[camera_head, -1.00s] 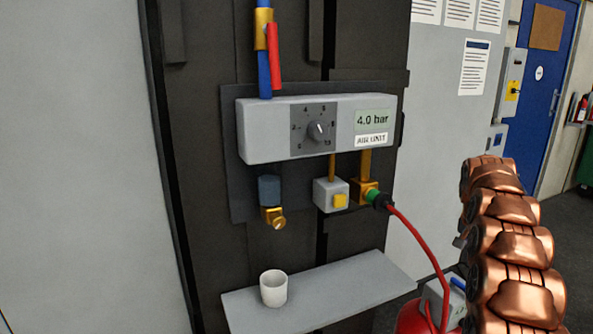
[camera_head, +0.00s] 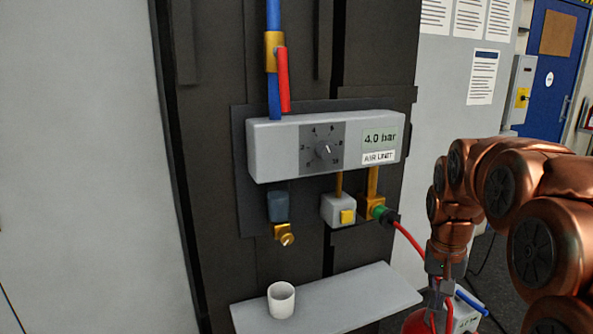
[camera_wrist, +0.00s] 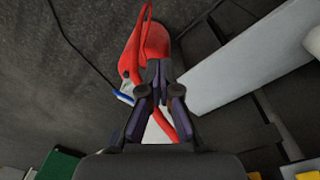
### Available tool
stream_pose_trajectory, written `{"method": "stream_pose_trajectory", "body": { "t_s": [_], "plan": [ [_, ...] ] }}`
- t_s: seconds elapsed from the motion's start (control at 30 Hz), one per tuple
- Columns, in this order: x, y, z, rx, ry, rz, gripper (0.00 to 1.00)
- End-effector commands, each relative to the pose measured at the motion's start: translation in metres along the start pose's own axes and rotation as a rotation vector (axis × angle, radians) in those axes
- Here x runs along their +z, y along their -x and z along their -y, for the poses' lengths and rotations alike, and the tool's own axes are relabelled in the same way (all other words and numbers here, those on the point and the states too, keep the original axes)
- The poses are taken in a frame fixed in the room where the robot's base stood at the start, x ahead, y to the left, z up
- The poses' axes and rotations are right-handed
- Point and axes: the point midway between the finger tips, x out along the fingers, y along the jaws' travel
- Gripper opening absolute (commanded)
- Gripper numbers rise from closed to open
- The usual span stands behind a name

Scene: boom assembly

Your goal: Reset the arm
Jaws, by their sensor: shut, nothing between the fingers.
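My copper-coloured arm (camera_head: 535,235) stands bent at the right of the head view. My gripper (camera_head: 440,288) points down from its end, in front of the red hose and right of the grey shelf. In the wrist view my gripper (camera_wrist: 157,88) shows its two dark fingers shut together and empty. A red tank (camera_wrist: 147,45) and its hose lie beyond the fingertips; the fingers hide part of them. I cannot tell whether the fingers touch the hose.
The air unit (camera_head: 275,150) reads 4.0 bar on the dark panel. A red hose (camera_head: 408,238) runs down from its green coupling (camera_head: 379,211). A white cup (camera_head: 281,300) stands on the grey shelf (camera_head: 350,297). A blue door (camera_head: 552,80) is at the back right.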

Motion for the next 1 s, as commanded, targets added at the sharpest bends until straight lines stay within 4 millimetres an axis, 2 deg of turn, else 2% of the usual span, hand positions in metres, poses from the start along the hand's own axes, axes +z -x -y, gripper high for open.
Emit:
{"method": "stream_pose_trajectory", "body": {
  "t_s": [0.03,0.33,0.7,0.8,1.0],
  "plan": [
    [0.018,0.006,0.003,-0.002,0.024,0.009,0.0],
    [0.115,0.014,0.009,-0.009,0.155,0.069,0.0],
    [0.234,0.007,0.0,-0.018,0.304,0.139,0.0],
    [0.262,0.002,-0.005,-0.02,0.338,0.158,0.0],
    [0.297,-0.006,-0.012,-0.022,0.381,0.182,0.0]
  ]
}}
